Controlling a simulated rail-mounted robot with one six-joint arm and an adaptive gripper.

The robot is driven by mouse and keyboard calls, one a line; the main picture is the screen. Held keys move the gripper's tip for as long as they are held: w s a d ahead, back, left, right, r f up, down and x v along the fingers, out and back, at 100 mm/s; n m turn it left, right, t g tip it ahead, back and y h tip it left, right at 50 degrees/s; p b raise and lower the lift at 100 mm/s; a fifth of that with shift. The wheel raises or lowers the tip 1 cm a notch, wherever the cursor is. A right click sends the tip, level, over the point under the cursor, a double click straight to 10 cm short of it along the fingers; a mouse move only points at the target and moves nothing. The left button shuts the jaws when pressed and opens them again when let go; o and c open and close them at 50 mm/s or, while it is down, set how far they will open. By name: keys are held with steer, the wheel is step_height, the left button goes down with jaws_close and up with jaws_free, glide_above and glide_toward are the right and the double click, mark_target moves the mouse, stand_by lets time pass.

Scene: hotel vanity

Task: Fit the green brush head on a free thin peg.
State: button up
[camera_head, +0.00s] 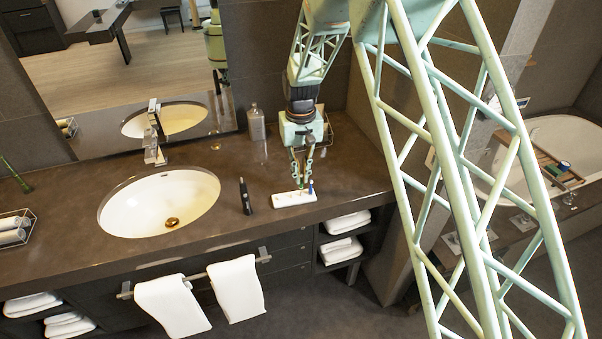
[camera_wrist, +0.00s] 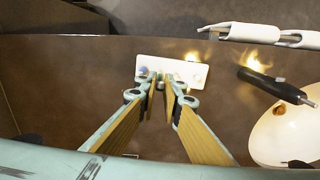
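A white peg holder (camera_head: 293,198) lies on the brown counter to the right of the sink. It also shows beyond my fingertips in the wrist view (camera_wrist: 190,72). A blue brush head (camera_head: 311,187) stands at the holder's right end. My gripper (camera_head: 300,184) points down at the holder, its fingertips just left of the blue head. In the wrist view my gripper (camera_wrist: 158,80) has its fingertips close together with a narrow gap. I cannot make out the green brush head; anything between the tips is too small to tell. The thin pegs are mostly hidden or too small to see.
A black toothbrush handle (camera_head: 245,197) stands left of the holder, near the sink (camera_head: 160,203). A bottle (camera_head: 256,122) and a wire basket (camera_head: 322,138) stand behind, near the wall. Towels (camera_head: 236,288) hang at the counter front. The counter right of the holder is clear.

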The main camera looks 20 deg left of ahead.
mark_target(301, 173)
steer(key=shift+f+b, duration=0.35)
steer(key=shift+f, duration=0.4)
steer(key=shift+f+b, duration=0.85)
steer(key=shift+f, duration=0.3)
stand_by(2.6)
steer(key=o, duration=0.7)
steer(key=shift+c, duration=0.2)
steer(key=shift+r, duration=0.1)
steer(key=shift+r, duration=5.95)
